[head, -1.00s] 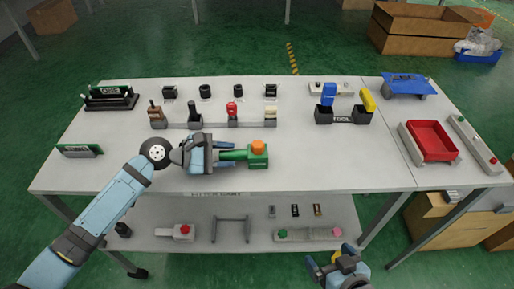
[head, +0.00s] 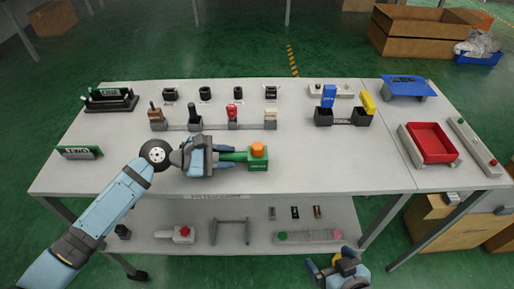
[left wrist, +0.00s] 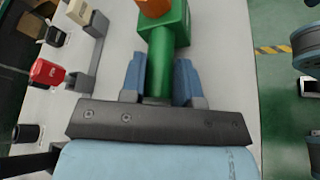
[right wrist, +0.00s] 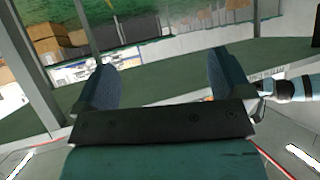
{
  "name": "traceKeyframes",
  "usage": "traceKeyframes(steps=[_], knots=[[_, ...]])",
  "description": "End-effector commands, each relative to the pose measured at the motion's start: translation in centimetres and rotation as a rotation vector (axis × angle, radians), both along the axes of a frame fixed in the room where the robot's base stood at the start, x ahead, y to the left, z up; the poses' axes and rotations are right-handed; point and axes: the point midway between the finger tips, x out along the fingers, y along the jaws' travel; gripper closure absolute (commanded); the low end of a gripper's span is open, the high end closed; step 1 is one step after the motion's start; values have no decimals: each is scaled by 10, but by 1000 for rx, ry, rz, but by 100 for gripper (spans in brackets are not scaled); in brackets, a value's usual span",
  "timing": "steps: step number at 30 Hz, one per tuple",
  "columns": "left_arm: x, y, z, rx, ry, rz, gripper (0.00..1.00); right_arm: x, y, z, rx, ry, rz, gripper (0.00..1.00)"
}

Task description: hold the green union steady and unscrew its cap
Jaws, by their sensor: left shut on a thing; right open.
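The green union (head: 257,163) lies on the table toward the front middle, with its orange cap (head: 258,149) on top. Its green stem points left. My left gripper (head: 228,156) is shut on this stem; in the left wrist view the blue fingers sit on both sides of the green union (left wrist: 166,55), and the orange cap (left wrist: 154,7) is cut off by the top edge. My right gripper (head: 325,268) is low in front of the table, away from the union. In the right wrist view its two fingers (right wrist: 162,82) are wide apart with nothing between them.
A row of levers on a grey rail (head: 214,125) stands behind the union. Blue and yellow levers (head: 343,112) stand to the right, and a red tray (head: 432,143) lies farther right. The tabletop right of the union is clear. A lower shelf (head: 260,240) holds several parts.

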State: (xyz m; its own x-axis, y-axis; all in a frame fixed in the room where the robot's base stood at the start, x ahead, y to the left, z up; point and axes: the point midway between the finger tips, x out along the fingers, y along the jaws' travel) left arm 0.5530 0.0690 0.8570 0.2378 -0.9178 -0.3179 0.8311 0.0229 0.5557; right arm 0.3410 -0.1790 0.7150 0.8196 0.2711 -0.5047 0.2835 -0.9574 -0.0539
Motion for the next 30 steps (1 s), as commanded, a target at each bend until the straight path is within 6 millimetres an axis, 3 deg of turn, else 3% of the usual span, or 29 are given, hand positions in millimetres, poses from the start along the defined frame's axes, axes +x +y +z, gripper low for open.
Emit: traceKeyframes(steps=[8, 13, 14, 17, 24, 30], knots=[[0, 0, 0, 0, 0, 0, 99, 0, 0, 0, 0, 1, 0, 3], [0, 0, -1, 1, 0, 0, 99, 6, 7, 2, 19, 5, 8, 40], [0, 0, -1, 1, 0, 0, 99, 9, 11, 4, 32, 9, 13, 43], [0, 0, -1, 1, 0, 0, 99, 25, 33, 10, 96, 35, 39, 43], [0, 0, 0, 1, 0, 0, 99, 69, 119, 47, 295, 165, 195, 43], [0, 0, 0, 1, 0, 0, 99, 84, 187, 85, 376, 311, 375, 43]])
